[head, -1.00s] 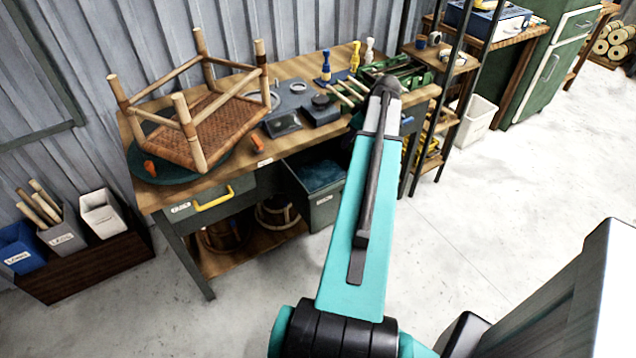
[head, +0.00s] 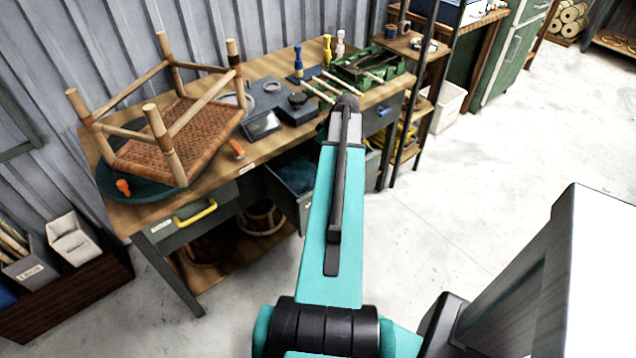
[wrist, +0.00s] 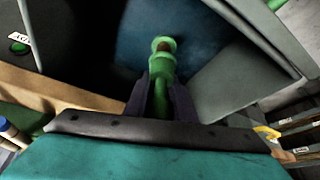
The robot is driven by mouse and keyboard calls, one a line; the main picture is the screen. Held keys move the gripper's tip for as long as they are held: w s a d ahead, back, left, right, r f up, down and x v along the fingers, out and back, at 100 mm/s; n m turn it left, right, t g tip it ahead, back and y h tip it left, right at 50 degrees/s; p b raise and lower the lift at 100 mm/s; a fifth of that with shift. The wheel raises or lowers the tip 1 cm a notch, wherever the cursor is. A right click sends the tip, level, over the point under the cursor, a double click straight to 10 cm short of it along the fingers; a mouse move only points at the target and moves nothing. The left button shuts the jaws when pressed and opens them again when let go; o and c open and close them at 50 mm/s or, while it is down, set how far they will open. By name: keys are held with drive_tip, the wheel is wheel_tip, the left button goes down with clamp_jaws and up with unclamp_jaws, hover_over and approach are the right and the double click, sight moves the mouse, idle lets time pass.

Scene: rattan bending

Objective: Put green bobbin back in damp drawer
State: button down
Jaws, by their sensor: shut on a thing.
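The green bobbin (wrist: 162,62) is between the fingers of my gripper (wrist: 160,90) in the wrist view, and my gripper is shut on it. Beyond the bobbin is the open drawer with a dark blue lining (wrist: 130,35); the bobbin appears over it, though its height above the lining is hard to tell. In the head view the open drawer (head: 298,176) hangs out below the workbench top. My arm hides my gripper and the bobbin there.
The workbench (head: 170,205) carries an upturned chair frame with a woven seat (head: 180,135), a green rack (head: 368,68) and blue and white bobbins (head: 298,62). A closed drawer with a yellow handle (head: 195,212) is to the left. A black-posted shelf stands right; floor in front is clear.

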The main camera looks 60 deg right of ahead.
sight(316, 165)
drive_tip(key=shift+w+a+f+p, duration=0.1)
drive_tip(key=shift+f+p, duration=0.5)
drive_tip(key=shift+f, duration=2.45)
drive_tip(key=shift+f, duration=0.15)
drive_tip(key=shift+f+p, duration=0.45)
drive_tip(key=shift+f, duration=1.25)
drive_tip(key=shift+f, duration=0.15)
drive_tip(key=c, duration=1.5)
unclamp_jaws()
drive_tip(key=shift+r, duration=0.2)
drive_tip(key=b+v, duration=0.2)
drive_tip(key=v, duration=1)
drive_tip(key=shift+b, duration=0.4)
